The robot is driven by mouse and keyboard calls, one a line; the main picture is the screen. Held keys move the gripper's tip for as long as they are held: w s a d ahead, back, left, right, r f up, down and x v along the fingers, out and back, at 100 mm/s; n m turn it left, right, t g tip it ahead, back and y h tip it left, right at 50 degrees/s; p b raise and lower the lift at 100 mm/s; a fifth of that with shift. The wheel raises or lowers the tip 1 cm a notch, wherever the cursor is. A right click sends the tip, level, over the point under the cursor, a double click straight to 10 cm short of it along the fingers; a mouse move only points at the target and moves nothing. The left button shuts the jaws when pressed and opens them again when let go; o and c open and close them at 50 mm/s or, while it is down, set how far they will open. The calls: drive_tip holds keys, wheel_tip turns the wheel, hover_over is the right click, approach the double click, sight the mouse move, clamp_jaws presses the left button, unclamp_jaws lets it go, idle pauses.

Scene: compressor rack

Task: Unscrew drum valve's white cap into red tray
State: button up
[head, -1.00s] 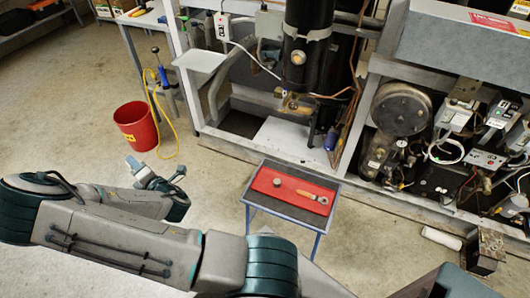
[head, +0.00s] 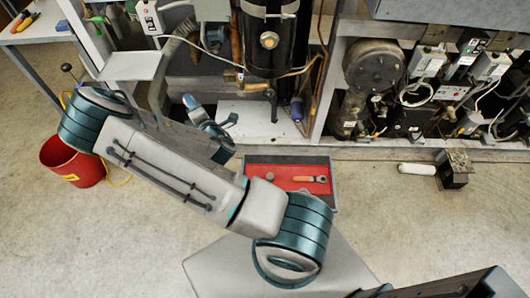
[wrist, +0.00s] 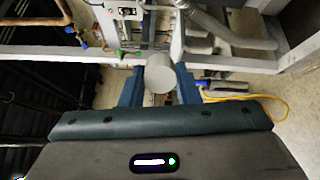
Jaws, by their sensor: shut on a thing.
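My gripper (head: 211,111) is in front of the rack, left of the black drum (head: 268,40) and above the floor. In the wrist view its blue fingers (wrist: 159,88) are shut on a pale round piece (wrist: 158,75), which looks like the white cap. In the head view I cannot make out this piece. The drum's brass valve (head: 256,86) is under the drum, apart from my gripper to its right.
In the tray are a small grey round part (head: 270,177) and a ratchet wrench (head: 311,179). A red bucket (head: 72,160) stands at left. Copper pipes run beside the drum. A black box (head: 454,168) and a white cylinder (head: 416,169) lie on the floor at right.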

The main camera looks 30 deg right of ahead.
drive_tip(key=s+d+f+m+g+h+b, duration=0.1)
drive_tip(key=s+d+f+m+g+h, duration=0.2)
drive_tip(key=d, duration=0.4)
drive_tip(key=d+f+m+g+h+b, duration=0.1)
drive_tip(key=d+f+m+g+h, duration=0.15)
drive_tip(key=d+m+h, duration=0.35)
drive_tip(key=s+d+f+m+g+b, duration=0.1)
drive_tip(key=s+d+f+m+g, duration=0.5)
drive_tip(key=s+d+f+g, duration=0.3)
drive_tip(key=s+a+f+m+g+y+b, duration=0.2)
drive_tip(key=s+f+m+g+y, duration=0.3)
drive_tip(key=s+f+m, duration=0.3)
drive_tip(key=w+a+f+m+t+y+b, duration=0.2)
drive_tip(key=w+a+m+y, duration=0.2)
drive_tip(key=a+m, duration=0.4)
drive_tip(key=f+b, duration=0.2)
drive_tip(key=b, duration=0.1)
drive_tip(key=f+b, duration=0.5)
drive_tip(key=b, duration=0.2)
drive_tip(key=shift+s+d+f, duration=0.15)
drive_tip(key=shift+s+f, duration=0.05)
drive_tip(key=shift+s, duration=0.05)
drive_tip(key=shift+f+b, duration=0.3)
drive_tip(key=shift+f, duration=0.6)
